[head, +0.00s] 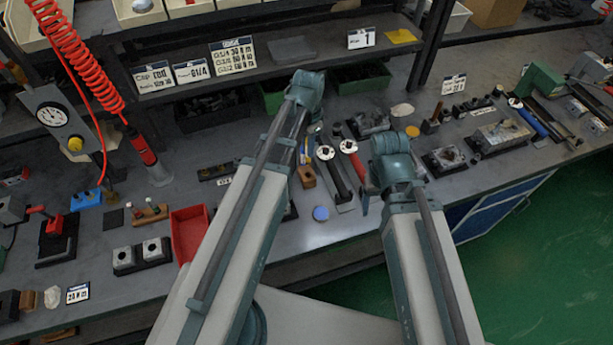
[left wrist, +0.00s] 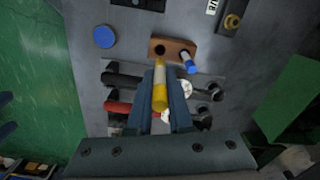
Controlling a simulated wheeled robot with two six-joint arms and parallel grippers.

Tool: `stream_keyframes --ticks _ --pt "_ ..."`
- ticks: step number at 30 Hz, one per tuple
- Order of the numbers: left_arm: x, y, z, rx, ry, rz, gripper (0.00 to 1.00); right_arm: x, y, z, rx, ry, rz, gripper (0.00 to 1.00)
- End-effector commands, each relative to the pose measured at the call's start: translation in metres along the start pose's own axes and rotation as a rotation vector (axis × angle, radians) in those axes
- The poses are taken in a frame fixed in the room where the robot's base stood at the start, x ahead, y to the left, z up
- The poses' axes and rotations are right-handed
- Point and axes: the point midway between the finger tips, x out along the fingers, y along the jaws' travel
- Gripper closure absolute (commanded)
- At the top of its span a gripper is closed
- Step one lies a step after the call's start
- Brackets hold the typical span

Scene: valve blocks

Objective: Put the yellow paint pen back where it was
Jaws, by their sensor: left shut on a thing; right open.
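My left gripper (left wrist: 162,100) is shut on the yellow paint pen (left wrist: 159,92), with one finger on each side. My right gripper (head: 365,202) is open and empty near the bench's front edge.
Black-handled (head: 336,178) and red-handled (head: 357,165) tools lie close to the block. A blue round cap (head: 321,214) lies in front of it. A red tray (head: 190,228) stands to the left, and a shelf (head: 270,70) overhangs the back.

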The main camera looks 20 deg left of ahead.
Motion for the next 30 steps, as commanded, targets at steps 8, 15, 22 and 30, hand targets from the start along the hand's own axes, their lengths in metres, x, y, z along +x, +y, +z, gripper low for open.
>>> stream_keyframes --ticks 8,15,22,30 --pt "0.045 0.000 0.000 0.000 0.000 0.000 1.00 0.044 -0.004 -0.003 0.001 0.000 0.000 0.28" --pt "0.061 0.000 0.000 0.000 0.000 0.000 1.00 0.060 -0.006 -0.004 0.001 0.000 0.000 0.28" --pt "0.069 0.000 0.000 0.000 0.000 0.000 1.00 0.068 -0.007 -0.004 0.001 0.000 0.000 0.28" --pt "0.098 0.000 0.000 0.000 0.000 0.000 1.00 0.098 -0.009 -0.006 0.001 0.000 0.000 0.28"
